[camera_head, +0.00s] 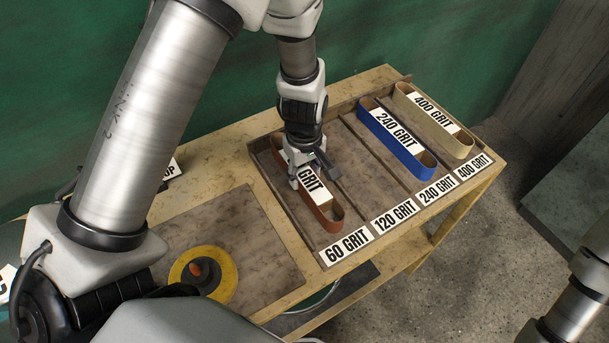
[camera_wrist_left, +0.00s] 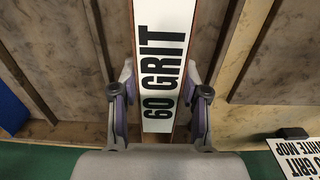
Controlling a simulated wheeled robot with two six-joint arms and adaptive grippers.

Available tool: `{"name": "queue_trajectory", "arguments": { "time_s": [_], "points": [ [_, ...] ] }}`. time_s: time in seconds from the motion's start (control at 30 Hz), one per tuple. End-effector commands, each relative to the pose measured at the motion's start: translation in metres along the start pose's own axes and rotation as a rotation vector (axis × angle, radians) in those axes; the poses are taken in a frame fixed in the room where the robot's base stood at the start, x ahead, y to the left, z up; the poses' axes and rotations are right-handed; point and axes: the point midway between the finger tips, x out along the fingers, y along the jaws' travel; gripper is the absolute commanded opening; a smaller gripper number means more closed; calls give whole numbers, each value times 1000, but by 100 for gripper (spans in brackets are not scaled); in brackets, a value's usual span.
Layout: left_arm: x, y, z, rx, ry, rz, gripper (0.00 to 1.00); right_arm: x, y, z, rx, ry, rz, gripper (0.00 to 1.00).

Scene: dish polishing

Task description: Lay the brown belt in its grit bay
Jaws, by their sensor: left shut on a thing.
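The brown belt (camera_head: 322,205) is an elongated loop with a white label on top, partly covered by my gripper in the head view. The left wrist view shows the belt (camera_wrist_left: 163,25) labelled 60 GRIT. My left gripper (camera_head: 312,178) points down and is shut on it, one finger on each side. The belt is over the leftmost bay, the 60 GRIT bay (camera_head: 265,158), lined up with its length. The front card (camera_head: 347,245) reads 60 GRIT. I cannot tell whether the belt touches the bay floor. My right gripper is out of view.
The 120 GRIT bay (camera_head: 362,150) is empty. A blue belt (camera_head: 410,157) lies in the 240 bay and a tan belt (camera_head: 450,138) in the 400 bay. Thin dividers separate the bays. A yellow disc (camera_head: 225,270) lies on the left panel.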

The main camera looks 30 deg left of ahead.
Motion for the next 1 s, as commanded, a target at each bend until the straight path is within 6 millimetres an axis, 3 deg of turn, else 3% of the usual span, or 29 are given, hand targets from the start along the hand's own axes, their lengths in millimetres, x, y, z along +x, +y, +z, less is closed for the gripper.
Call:
{"name": "queue_trajectory", "arguments": {
  "time_s": [0.1, 0.13, 0.17, 0.2, 0.57, 0.67, 1.0],
  "points": [
    [3, 0, 0, 0, 0, 0, 0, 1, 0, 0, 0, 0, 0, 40],
    [2, 0, 0, 0, 0, 0, 56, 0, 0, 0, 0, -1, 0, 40],
    [2, 0, 0, 0, 0, 0, 66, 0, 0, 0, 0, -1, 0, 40],
    [2, 0, 0, 0, 0, 0, 70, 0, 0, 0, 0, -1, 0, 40],
    [-4, 0, 0, 0, 0, 1, 70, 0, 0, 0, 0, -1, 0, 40],
    [-18, 1, 0, 1, 2, 4, 70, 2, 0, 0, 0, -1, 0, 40],
    [-101, 0, 0, 0, 2, 3, 70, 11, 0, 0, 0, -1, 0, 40]
  ]
}}
